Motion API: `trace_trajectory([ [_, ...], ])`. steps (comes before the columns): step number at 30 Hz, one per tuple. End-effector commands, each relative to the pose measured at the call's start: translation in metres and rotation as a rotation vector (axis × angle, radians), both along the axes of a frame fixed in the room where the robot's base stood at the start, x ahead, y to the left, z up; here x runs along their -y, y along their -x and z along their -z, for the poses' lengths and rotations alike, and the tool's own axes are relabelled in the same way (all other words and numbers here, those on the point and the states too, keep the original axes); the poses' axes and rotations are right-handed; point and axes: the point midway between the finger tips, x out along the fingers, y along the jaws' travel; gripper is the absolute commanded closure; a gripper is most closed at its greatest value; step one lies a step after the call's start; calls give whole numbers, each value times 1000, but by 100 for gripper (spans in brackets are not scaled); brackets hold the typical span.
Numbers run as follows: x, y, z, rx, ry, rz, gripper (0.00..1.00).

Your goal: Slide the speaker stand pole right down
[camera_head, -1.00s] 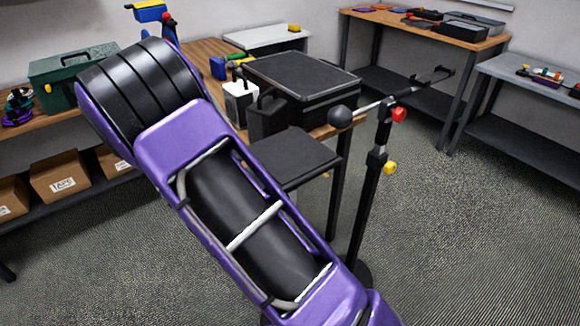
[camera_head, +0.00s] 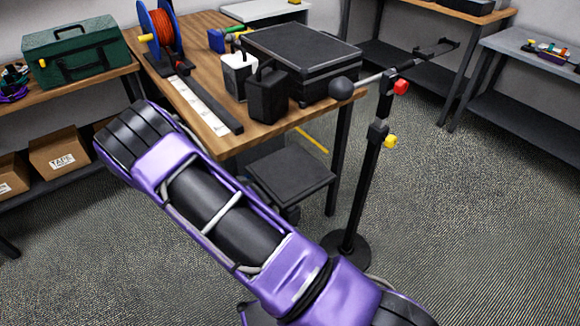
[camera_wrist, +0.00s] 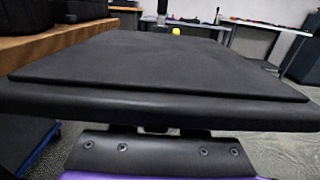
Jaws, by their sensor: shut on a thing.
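The speaker stand's flat black top plate (camera_head: 288,178) is level and sits lower than the wooden workbench's top, near its right end. In the wrist view the top plate (camera_wrist: 165,65) fills the middle, seen from just above its near edge. My gripper (camera_wrist: 158,152) is below that edge; only its dark screwed body shows clearly. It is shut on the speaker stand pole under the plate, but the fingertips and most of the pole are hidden. In the head view my purple arm covers the gripper.
A black boom stand (camera_head: 366,190) with red and yellow knobs stands close to the right of the plate. The wooden workbench (camera_head: 205,125) behind holds a black case (camera_head: 300,60), a black speaker-like box (camera_head: 268,97) and a cable reel (camera_head: 160,35). Floor at right is open.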

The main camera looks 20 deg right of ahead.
Motion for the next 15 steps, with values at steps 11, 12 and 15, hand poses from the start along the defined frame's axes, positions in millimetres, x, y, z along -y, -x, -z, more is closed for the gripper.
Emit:
trace_trajectory([
  [11,-1,1,18,-5,-7,0,100],
  [12,-1,1,18,-5,-7,0,100],
  [15,-1,1,19,-6,-9,0,100],
])
